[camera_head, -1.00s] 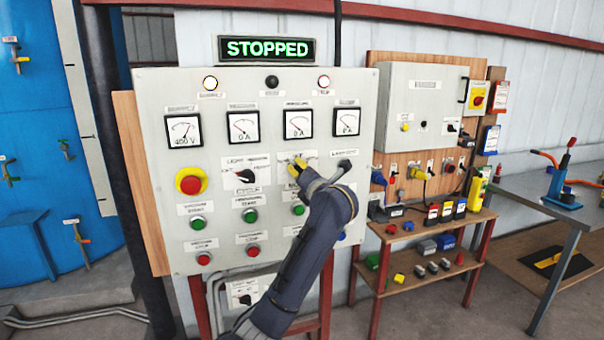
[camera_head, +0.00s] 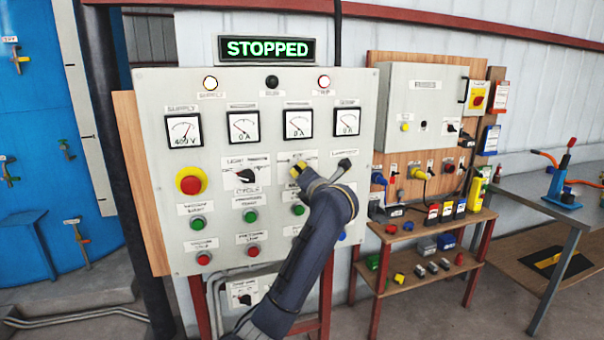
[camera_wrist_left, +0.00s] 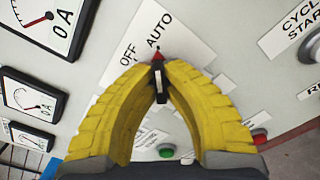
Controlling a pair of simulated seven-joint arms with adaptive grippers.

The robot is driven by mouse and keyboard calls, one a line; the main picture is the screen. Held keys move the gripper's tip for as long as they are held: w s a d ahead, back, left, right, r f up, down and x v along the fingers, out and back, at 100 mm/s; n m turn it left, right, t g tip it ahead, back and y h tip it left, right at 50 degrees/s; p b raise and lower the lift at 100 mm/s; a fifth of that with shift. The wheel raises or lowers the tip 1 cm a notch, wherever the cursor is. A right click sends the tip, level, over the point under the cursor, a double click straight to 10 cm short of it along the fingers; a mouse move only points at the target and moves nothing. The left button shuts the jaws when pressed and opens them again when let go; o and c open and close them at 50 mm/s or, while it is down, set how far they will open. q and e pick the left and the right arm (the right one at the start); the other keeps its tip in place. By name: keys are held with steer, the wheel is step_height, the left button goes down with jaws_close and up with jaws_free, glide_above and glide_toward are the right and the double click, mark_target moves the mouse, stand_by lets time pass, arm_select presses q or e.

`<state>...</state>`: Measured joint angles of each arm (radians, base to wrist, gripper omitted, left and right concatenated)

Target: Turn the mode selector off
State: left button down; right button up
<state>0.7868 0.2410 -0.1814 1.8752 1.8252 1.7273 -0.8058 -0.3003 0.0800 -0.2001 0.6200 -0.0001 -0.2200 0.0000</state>
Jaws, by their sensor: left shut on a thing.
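The mode selector (camera_wrist_left: 160,82) is a small black knob with a red pointer tip on the grey control panel. In the left wrist view its tip is at the edge of the label plate (camera_wrist_left: 178,35), close below AUTO and right of OFF. My left gripper (camera_wrist_left: 160,75) has its yellow fingers shut on the knob, one on each side. My right gripper is not in view.
A red emergency button (camera_head: 191,181) is at the panel's left. Green and red buttons lie below. The sign (camera_head: 266,49) reads STOPPED.

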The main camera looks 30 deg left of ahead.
arm_select(q)
steer(key=n, duration=0.4)
steer(key=shift+s+n, duration=0.1)
steer(key=shift+n, duration=0.2)
steer(key=shift+a+r+n, duration=0.1)
steer(key=shift+a+n, duration=0.05)
steer(key=shift+n, duration=2.15)
steer(key=c, duration=1.5)
jaws_free()
steer(key=shift+s, duration=0.1)
steer(key=v, duration=1.2)
